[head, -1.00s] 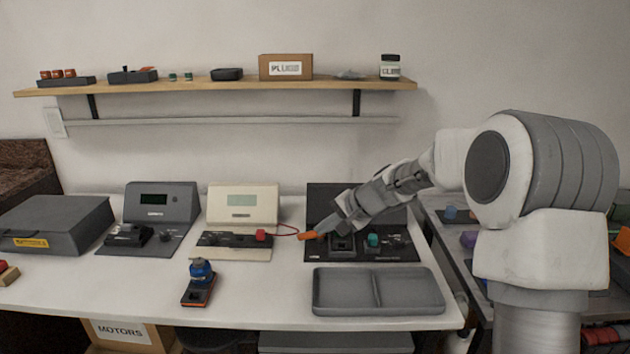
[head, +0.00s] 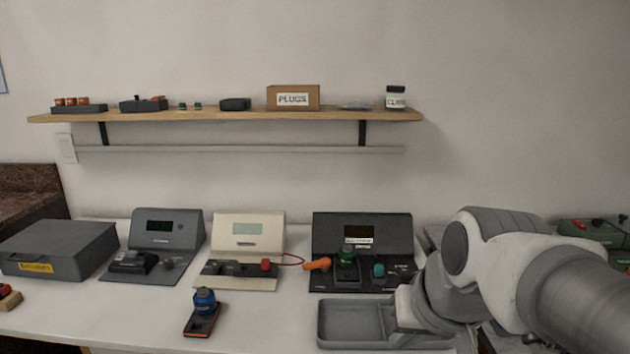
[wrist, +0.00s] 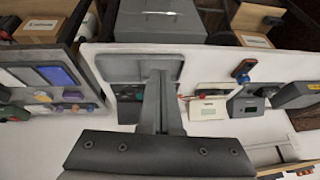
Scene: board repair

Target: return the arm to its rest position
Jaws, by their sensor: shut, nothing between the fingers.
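My arm (head: 470,260) is folded in at the right of the head view, low in front of the table's right end. It covers the right part of the grey two-part tray (head: 340,322). I cannot make out my gripper in the head view. In the wrist view my gripper (wrist: 160,75) points out over the table with its fingers together and nothing between them. The tray also shows in the wrist view (wrist: 110,68), beyond the fingers and apart from them as far as I can tell.
A black station (head: 325,222) with a green-topped part (head: 346,256) and an orange plug (head: 317,264) stands behind the tray. A cream station (head: 248,230), a grey station (head: 165,230) and a grey case (head: 55,245) stand further left. A blue-topped device (head: 204,302) lies in front.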

